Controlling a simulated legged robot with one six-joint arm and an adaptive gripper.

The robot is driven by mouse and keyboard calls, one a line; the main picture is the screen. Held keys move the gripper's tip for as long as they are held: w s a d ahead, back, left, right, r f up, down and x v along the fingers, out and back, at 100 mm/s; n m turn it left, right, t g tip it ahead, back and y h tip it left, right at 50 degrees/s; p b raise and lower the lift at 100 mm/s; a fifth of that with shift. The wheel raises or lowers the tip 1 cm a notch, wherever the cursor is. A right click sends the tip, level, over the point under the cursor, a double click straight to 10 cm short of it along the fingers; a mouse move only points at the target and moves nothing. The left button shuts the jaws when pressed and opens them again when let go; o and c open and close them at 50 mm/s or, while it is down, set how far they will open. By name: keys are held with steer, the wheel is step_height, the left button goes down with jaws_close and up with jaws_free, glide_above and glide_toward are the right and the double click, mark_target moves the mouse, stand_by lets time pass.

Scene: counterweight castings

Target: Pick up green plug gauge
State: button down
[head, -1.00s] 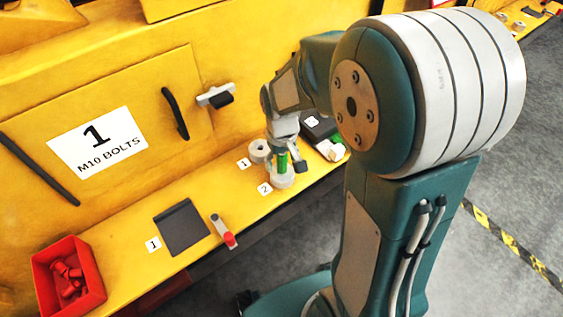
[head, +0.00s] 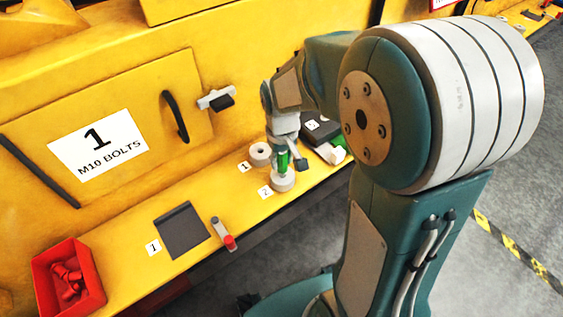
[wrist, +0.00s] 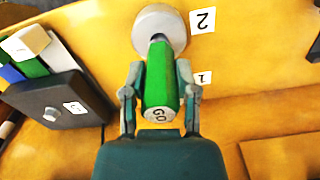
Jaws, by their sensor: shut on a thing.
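The green plug gauge (wrist: 157,85) stands between the fingers of my gripper (wrist: 158,72) in the wrist view, its "GO" end towards the camera. Both fingers are shut on it. Its dark far end meets the round grey casting (wrist: 172,24) by label 2, and I cannot tell whether it sits in the bore or just over it. In the head view the green gauge (head: 283,166) shows below my gripper (head: 284,150), directly above the casting (head: 284,184) by label 2 on the yellow ledge. The fingers are partly hidden there.
Another round casting (head: 260,154) stands close by at label 1. A dark box (wrist: 62,105) with green, blue and white pieces is beside the gripper. Further left are a dark plate (head: 181,230), a red-ended tool (head: 228,241) and a red bin (head: 88,262).

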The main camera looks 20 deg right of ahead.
steer(key=s+r, duration=1.1)
steer(key=s, duration=0.3)
steer(key=shift+r, duration=0.2)
